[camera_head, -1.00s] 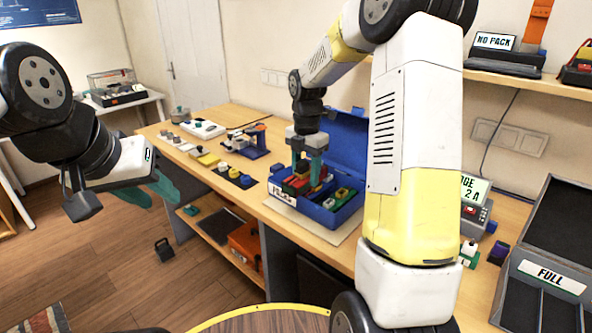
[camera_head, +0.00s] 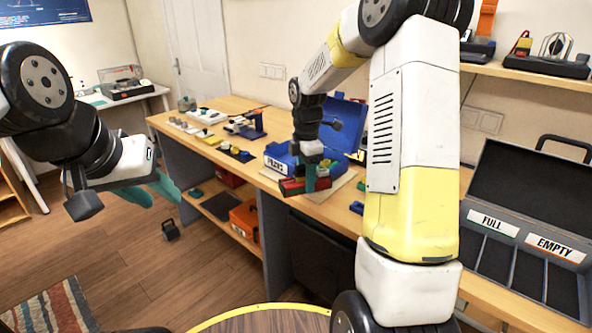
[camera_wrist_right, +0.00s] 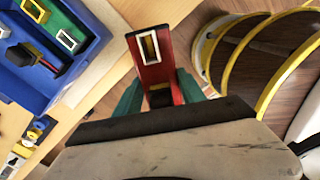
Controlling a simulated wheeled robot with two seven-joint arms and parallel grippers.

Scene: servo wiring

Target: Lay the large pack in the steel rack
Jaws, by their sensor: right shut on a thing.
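A red pack (camera_head: 292,187) with a dark end is held by my right gripper (camera_head: 310,180), in front of the blue case (camera_head: 278,160) and off the bench front. In the right wrist view the red pack (camera_wrist_right: 150,50) stands between the teal fingers, with a pale-framed slot on its face. My left gripper (camera_head: 160,190) hangs empty over the floor at left; its finger gap is unclear. A dark base with a steel-coloured hoop (camera_head: 557,47) sits on the wall shelf; I cannot tell whether it is the steel rack.
A grey sorting case (camera_head: 500,245) labelled FULL and EMPTY stands open at right on the bench (camera_head: 485,295). In the right wrist view other packs (camera_wrist_right: 68,38) lie in the blue case. Small parts line the bench's far left. My right arm hides the middle bench.

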